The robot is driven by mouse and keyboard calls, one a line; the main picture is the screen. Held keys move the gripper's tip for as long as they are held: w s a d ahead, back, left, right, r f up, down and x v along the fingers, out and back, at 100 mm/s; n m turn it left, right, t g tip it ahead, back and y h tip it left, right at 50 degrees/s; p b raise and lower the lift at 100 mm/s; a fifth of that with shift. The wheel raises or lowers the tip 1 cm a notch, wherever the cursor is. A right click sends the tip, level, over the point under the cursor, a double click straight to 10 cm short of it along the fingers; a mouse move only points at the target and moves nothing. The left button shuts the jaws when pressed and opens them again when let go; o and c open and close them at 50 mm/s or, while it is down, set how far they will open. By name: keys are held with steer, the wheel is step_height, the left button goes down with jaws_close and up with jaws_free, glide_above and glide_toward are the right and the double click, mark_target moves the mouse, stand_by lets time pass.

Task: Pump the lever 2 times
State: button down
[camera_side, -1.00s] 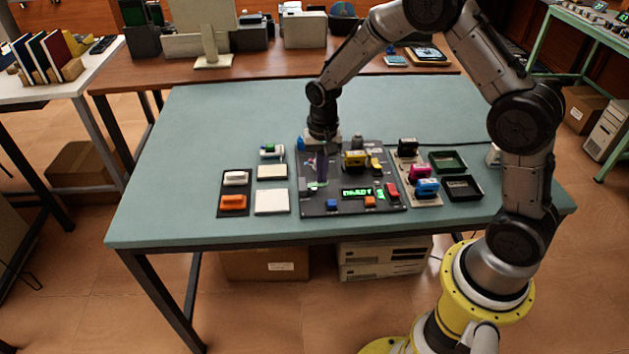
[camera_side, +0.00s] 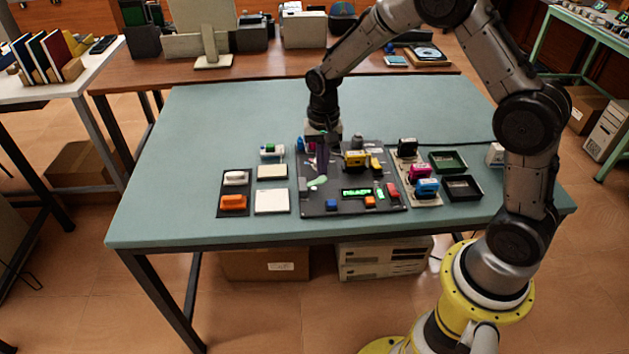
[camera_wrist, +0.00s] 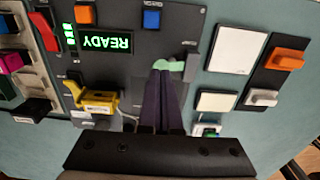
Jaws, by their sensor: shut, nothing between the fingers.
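The dark control panel (camera_side: 345,206) lies on the table, with a green READY display (camera_side: 356,193). A pale green handle (camera_side: 318,183), apparently the lever, is at the panel's left side; it also shows in the wrist view (camera_wrist: 170,65), beside a grey block (camera_wrist: 191,67). My gripper (camera_side: 321,176) has purple fingers, shut together and empty. In the wrist view my fingertips (camera_wrist: 162,72) overlap the handle's near edge. I cannot tell whether they touch it.
A yellow part (camera_side: 355,159) stands on the panel to the right of my fingers. Blue (camera_side: 332,204), orange (camera_side: 370,201) and red (camera_side: 392,190) controls sit near its front and right.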

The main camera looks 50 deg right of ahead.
mark_target(322, 179)
steer(key=shift+f, duration=0.1)
steer(key=shift+f, duration=0.35)
steer(key=shift+f, duration=1.25)
steer(key=shift+r, duration=1.7)
steer(key=shift+r, duration=0.1)
step_height(322, 179, up, 7)
stand_by(0.4)
